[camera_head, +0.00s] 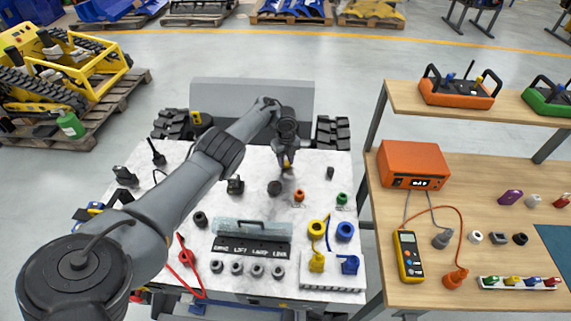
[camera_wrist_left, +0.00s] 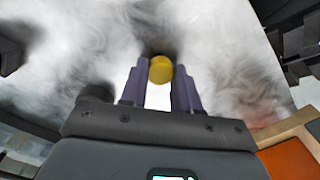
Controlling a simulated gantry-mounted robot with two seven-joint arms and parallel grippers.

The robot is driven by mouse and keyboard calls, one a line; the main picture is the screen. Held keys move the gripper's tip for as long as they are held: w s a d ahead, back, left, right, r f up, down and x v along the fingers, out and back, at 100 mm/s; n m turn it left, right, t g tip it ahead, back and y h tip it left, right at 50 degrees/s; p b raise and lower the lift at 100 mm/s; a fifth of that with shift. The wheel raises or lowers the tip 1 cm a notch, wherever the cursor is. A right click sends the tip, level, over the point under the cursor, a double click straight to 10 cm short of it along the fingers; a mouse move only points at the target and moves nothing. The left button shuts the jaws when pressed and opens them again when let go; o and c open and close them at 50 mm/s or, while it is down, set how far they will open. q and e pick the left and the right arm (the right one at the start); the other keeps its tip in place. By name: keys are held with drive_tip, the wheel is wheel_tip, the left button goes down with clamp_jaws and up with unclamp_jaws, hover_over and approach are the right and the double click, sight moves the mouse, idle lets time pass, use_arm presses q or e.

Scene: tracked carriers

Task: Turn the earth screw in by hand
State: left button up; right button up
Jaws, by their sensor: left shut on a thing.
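The earth screw (camera_wrist_left: 161,69) shows as a yellow round head between the two fingers of my left gripper (camera_wrist_left: 160,78) in the left wrist view. The gripper is shut on it. In the head view, my left gripper (camera_head: 287,164) points down over the far middle of the white marbled deck of the carrier (camera_head: 320,172). A bit of yellow shows at its fingertips. The screw's shank and any hole under it are hidden, so I cannot tell whether it touches the deck. My right gripper is not in view.
Near the gripper stand a dark round piece (camera_head: 274,188), an orange socket (camera_head: 299,195) and a green one (camera_head: 342,198). A labelled grey block (camera_head: 252,229) and yellow and blue connectors lie nearer. A wooden bench (camera_head: 385,285) with an orange box (camera_head: 413,163) stands right.

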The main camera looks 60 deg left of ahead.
use_arm(q)
drive_tip(key=m+b, duration=0.1)
drive_tip(key=m, duration=0.1)
drive_tip(key=m+b, duration=0.1)
drive_tip(key=m, duration=0.1)
drive_tip(key=m+b, duration=0.1)
drive_tip(key=m, duration=0.1)
drive_tip(key=shift+f+b, duration=0.25)
drive_tip(key=shift+b, duration=0.15)
drive_tip(key=shift+r+m+b, duration=0.2)
drive_tip(key=shift+m+b, duration=0.1)
drive_tip(key=shift+m, duration=0.6)
drive_tip(key=shift+r, duration=0.1)
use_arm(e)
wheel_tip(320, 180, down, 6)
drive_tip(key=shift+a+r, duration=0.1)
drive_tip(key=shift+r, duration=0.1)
